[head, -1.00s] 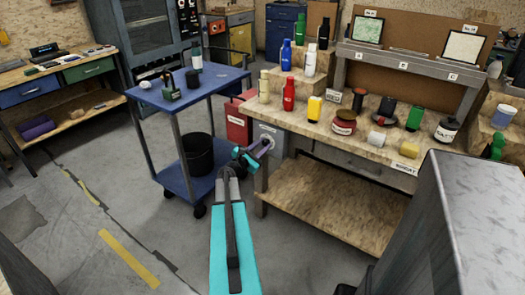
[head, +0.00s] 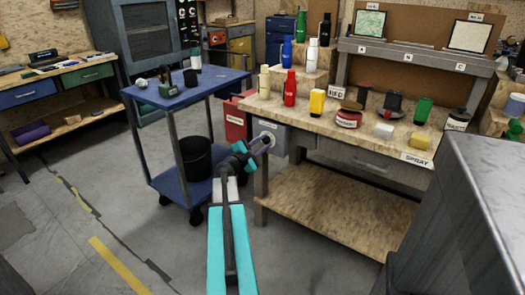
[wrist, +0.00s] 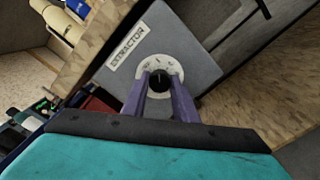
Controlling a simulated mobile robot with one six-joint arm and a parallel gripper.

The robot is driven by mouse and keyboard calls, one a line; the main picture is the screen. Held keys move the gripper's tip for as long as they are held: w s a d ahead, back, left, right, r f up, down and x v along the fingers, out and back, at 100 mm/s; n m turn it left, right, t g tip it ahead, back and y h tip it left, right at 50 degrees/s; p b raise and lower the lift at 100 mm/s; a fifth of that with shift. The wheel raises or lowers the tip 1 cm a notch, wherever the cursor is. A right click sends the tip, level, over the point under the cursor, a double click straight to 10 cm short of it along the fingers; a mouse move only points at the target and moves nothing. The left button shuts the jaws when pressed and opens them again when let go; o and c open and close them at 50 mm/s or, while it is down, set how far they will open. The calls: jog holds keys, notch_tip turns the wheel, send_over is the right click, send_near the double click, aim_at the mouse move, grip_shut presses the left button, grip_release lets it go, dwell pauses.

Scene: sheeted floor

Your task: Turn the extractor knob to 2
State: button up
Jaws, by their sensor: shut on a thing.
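The extractor box (head: 271,137) is a grey box fixed at the left end of the wooden workbench. In the wrist view the box (wrist: 190,40) carries a label reading EXTRACTOR (wrist: 129,47). Its black knob (wrist: 159,80) sits on a round white dial (wrist: 153,64) with small marks too small to read. My gripper (head: 262,141) reaches the front of the box. In the wrist view the purple fingers of my gripper (wrist: 159,88) stand on both sides of the knob, shut on it. The lower part of the dial is hidden by the fingers.
The workbench (head: 330,132) bears several bottles and jars. A blue cart (head: 185,97) with a black bucket (head: 196,158) stands to the left. A red box (head: 236,120) is beside the extractor box. Open floor (head: 100,195) lies at left.

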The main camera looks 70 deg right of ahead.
jog(key=shift+f+m+b, duration=0.2)
jog(key=shift+m+b, duration=2.6)
jog(key=shift+b, duration=1.8)
jog(key=shift+r+m+b, duration=0.1)
jog(key=shift+m+b, duration=0.7)
jog(key=shift+b, duration=0.3)
jog(key=shift+d+r, duration=0.1)
jog(key=shift+r, duration=0.05)
jog(key=shift+w, duration=0.1)
jog(key=o, duration=1.1)
jog(key=shift+c, duration=0.2)
jog(key=shift+m, duration=0.3)
jog(key=shift+a, duration=0.2)
